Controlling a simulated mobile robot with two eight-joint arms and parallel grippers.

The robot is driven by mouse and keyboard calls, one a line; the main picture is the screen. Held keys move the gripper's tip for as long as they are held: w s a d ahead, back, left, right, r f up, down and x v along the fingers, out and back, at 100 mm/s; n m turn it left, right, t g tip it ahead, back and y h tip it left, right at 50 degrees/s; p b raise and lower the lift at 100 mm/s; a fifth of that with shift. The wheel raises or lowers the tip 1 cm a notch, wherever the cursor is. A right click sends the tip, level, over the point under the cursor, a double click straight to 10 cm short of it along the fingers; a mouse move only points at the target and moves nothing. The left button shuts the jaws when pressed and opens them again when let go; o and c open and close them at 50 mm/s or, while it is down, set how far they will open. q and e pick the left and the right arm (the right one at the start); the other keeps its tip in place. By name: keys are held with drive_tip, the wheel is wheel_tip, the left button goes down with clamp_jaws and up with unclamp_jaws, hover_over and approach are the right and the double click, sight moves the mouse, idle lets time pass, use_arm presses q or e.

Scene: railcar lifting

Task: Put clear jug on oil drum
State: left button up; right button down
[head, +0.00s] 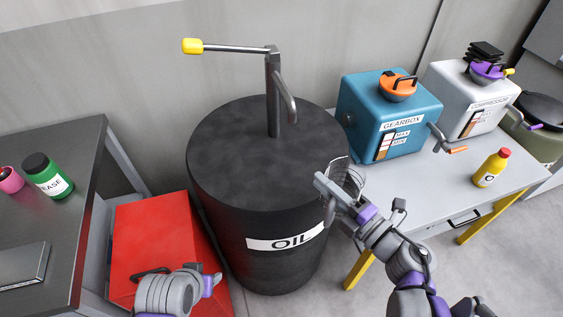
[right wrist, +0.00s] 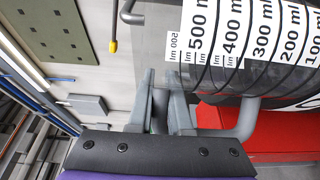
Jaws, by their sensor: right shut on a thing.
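The black oil drum (head: 235,165) stands in the middle of the head view, with an OIL label on its side and a flat dark top. The clear jug (head: 352,172) shows faintly at the drum's right edge. In the right wrist view the jug (right wrist: 232,35) fills the upper right, with its millilitre scale on white labels. My right gripper (head: 325,190) is shut on the jug's handle, which also shows between the fingers in the right wrist view (right wrist: 160,110). My left arm shows at the bottom left of the head view, but its fingers cannot be made out clearly.
A pump pipe (head: 273,95) with a yellow-ended lever rises from the drum's top at the back. A blue gearbox box (head: 375,105) stands right of the drum on the grey table (head: 430,185). A red box (head: 150,245) stands at the drum's left. The drum's front top is clear.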

drive_tip(key=f+x, duration=0.3)
drive_tip(key=x, duration=1.5)
drive_tip(key=shift+f+b, duration=0.25)
drive_tip(key=shift+b, duration=0.15)
drive_tip(key=shift+a, duration=0.1)
drive_tip(key=shift+f, duration=0.25)
drive_tip(key=c, duration=0.8)
unclamp_jaws()
drive_tip(key=shift+r, duration=0.1)
drive_tip(key=shift+c, duration=0.2)
drive_tip(key=shift+r, duration=0.1)
